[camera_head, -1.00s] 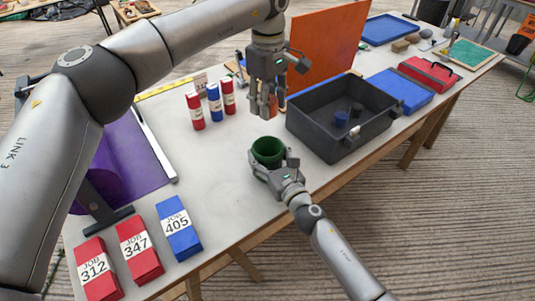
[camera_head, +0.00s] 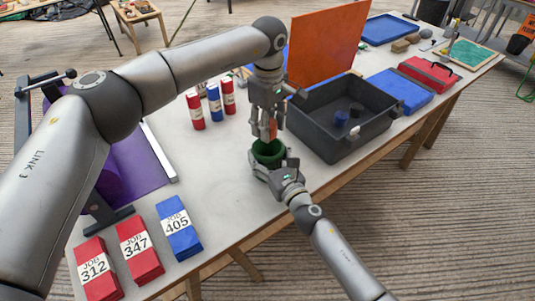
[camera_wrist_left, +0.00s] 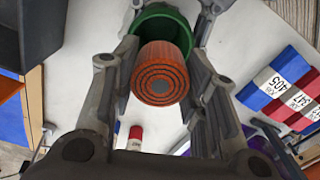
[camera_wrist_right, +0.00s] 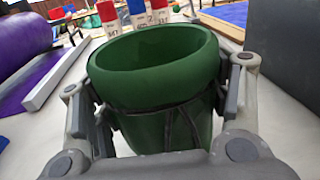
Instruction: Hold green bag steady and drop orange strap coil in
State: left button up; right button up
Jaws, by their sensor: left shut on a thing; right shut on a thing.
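The green bag (camera_head: 267,151) stands upright on the table like an open-topped round tub. My right gripper (camera_head: 273,170) is shut on its sides, and the right wrist view shows the bag (camera_wrist_right: 155,80) between both fingers, its mouth open. The orange strap coil (camera_wrist_left: 161,74) is a rolled spiral between the fingers of my left gripper (camera_wrist_left: 160,85), which is shut on it. In the head view the coil (camera_head: 269,129) hangs just above the bag's mouth. In the left wrist view the coil overlaps part of the green rim (camera_wrist_left: 170,15).
An open dark grey case (camera_head: 335,150) stands just right of the bag. Red and blue rolls (camera_head: 213,103) stand behind and left. Job-numbered packs (camera_head: 137,250) lie at the front left, near a purple sheet (camera_head: 138,165). Bare table lies left of the bag.

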pick_arm(q)
jog(key=shift+f, duration=1.25)
jog(key=o, duration=1.1)
notch_tip(320, 180, up, 12)
jog(key=shift+r, duration=0.1)
pick_arm(e)
jog(key=o, duration=1.3)
